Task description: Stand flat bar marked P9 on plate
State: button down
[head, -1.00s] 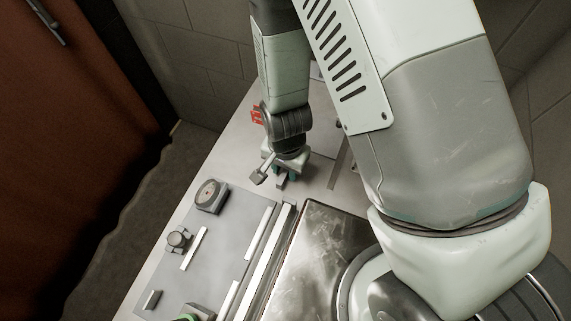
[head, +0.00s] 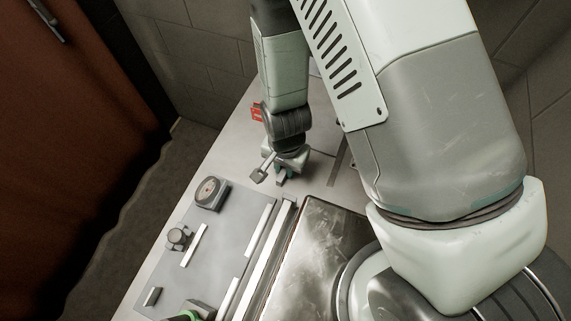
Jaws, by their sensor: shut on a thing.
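My gripper (head: 284,174) points down over the far part of the bench, beyond the grey plate. It is shut on a small grey piece (head: 281,182), which shows only in part between the fingertips. I take it for the flat bar, but no P9 marking is readable. The flat grey plate (head: 218,238) lies on the bench at the lower left of my gripper, apart from it. Whether the held piece touches the bench cannot be told.
On the plate are a square dial block (head: 211,193), a knobbed block (head: 178,237), a pale strip (head: 194,245) and a small grey block (head: 152,296). Long pale rails (head: 263,258) run along its right side. A red item (head: 257,112) stands behind my wrist.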

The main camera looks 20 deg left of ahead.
jog(key=shift+r, duration=3.5)
send_over(324, 135)
jog(key=shift+s+n, duration=0.1)
jog(key=shift+n, duration=0.2)
jog(key=shift+d+f, duration=0.1)
jog(key=shift+f, duration=1.9)
jog(key=shift+f, duration=0.2)
jog(key=shift+f, duration=0.3)
jog(key=shift+f, duration=0.35)
